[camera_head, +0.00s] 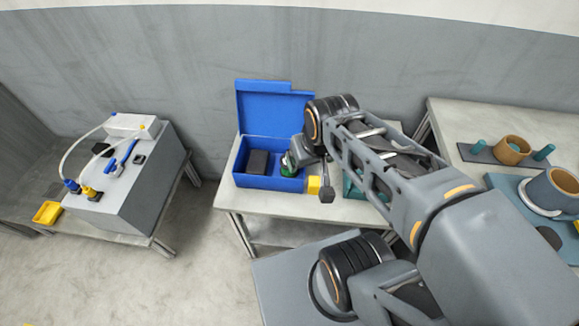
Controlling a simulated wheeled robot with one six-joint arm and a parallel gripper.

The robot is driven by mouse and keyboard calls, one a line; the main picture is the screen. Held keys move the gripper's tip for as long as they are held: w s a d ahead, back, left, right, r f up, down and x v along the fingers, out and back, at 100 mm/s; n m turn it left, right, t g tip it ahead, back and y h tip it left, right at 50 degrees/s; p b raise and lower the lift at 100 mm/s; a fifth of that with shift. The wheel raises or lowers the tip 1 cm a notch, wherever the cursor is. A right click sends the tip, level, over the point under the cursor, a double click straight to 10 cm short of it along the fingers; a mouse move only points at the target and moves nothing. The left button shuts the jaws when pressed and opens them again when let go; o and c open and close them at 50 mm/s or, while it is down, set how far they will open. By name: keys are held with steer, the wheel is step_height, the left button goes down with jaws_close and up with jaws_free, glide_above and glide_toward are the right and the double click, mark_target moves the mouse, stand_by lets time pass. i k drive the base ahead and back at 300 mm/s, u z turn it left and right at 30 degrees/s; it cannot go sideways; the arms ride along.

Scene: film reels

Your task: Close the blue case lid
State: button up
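The blue case (266,183) stands on a light table in the middle of the view. Its blue lid (271,108) is open and stands upright at the back. A dark block (257,162) lies in the left part of the case. A small green thing (288,172) shows in the right part, partly covered by my arm's end. My gripper (298,163) is over the right side of the case, in front of and below the lid. Its fingers are small and partly hidden, so I cannot tell whether they are open or touch anything.
A yellow block (313,185) is at the case's right front corner. My arm covers much of the table's right side. A grey machine (132,180) with cables stands on a left table, with a yellow tray (47,212). A right table (470,118) holds brown cups and teal parts.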

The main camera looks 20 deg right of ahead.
mark_target(265, 107)
steer(key=k, duration=0.45)
steer(key=u, duration=0.65)
steer(key=i, duration=0.85)
